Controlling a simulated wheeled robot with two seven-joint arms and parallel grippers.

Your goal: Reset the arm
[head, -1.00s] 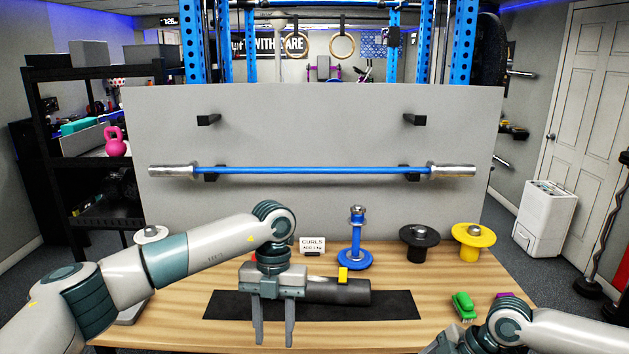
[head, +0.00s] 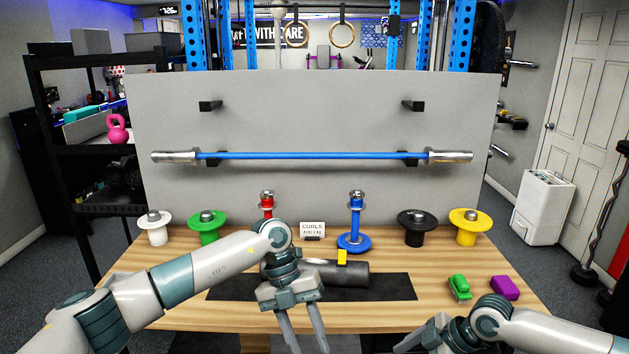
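My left arm reaches in from the left, and its gripper (head: 305,335) points down over the front edge of the table. Its two fingers are apart with nothing seen between them. My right gripper (head: 405,345) is at the bottom edge, right of centre, and mostly cut off, so its fingers do not show clearly. A dark cylinder (head: 345,274) with a yellow clip (head: 342,257) lies on the black mat (head: 395,288), partly hidden behind my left gripper.
White (head: 154,230), green (head: 208,227), black (head: 417,230) and yellow (head: 468,228) plates stand along the back. Red (head: 267,203) and blue (head: 355,240) posts flank a card (head: 312,230). A green brush (head: 459,287) and purple block (head: 505,288) lie right. A blue barbell (head: 310,156) hangs behind.

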